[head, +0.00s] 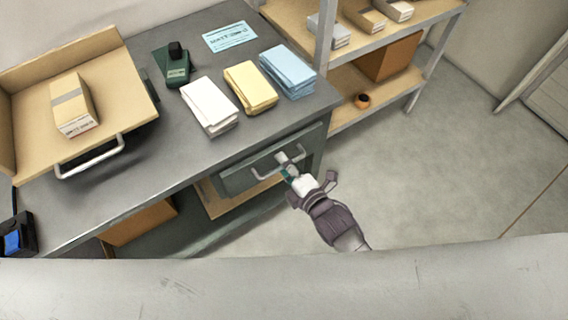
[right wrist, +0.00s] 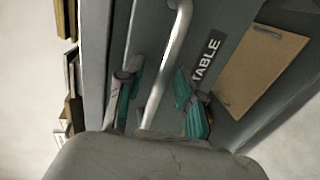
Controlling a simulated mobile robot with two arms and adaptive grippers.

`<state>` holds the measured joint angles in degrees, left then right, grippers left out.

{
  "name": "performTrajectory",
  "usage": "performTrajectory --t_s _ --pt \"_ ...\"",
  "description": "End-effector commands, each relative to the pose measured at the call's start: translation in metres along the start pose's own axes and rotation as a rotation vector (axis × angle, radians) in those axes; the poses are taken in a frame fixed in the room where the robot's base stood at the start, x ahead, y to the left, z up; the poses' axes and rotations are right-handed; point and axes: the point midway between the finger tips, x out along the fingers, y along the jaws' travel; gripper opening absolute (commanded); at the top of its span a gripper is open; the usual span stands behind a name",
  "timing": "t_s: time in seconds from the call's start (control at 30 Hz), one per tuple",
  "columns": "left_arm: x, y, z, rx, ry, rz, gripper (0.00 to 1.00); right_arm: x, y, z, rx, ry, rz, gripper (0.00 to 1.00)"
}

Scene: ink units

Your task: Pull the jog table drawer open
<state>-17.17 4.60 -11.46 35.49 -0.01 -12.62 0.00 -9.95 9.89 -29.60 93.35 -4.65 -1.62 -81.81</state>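The grey jog table (head: 130,205) has a drawer front (head: 237,178) under the right part of its top, with a pale metal bar handle (head: 262,175). The drawer looks shut or nearly so. My right gripper (head: 290,168) is at the handle. In the right wrist view the handle (right wrist: 168,65) runs between the two teal-padded fingers of the gripper (right wrist: 160,100), with a visible gap on each side. The drawer front there (right wrist: 207,75) bears a label ending in "TABLE". My left gripper is not in view.
On the tabletop are a wooden tray (head: 135,85) with a handle and a box, a dark green device (head: 173,68), and white (head: 208,105), yellow (head: 250,87) and blue (head: 287,70) stacks. A shelf unit (head: 345,112) stands right. The floor (head: 420,175) beside my gripper is clear.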

Motion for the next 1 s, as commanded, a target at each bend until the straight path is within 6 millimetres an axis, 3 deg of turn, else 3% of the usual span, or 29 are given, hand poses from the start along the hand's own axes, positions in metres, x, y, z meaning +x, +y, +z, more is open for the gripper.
performTrajectory --t_s 0.3,0.5,0.53,1.0 --pt "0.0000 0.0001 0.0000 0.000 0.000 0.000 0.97 0.0021 -0.0001 -0.0001 0.000 0.000 0.000 0.35" --pt "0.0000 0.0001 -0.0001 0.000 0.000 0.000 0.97 0.0020 -0.0001 0.0000 0.000 0.000 0.000 0.02" --pt "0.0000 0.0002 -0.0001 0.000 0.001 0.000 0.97 0.0019 -0.0002 0.0001 0.000 0.000 0.000 0.00" --pt "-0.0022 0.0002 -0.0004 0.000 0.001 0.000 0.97 -0.0021 -0.0006 0.0002 -0.001 0.000 -0.002 0.00"
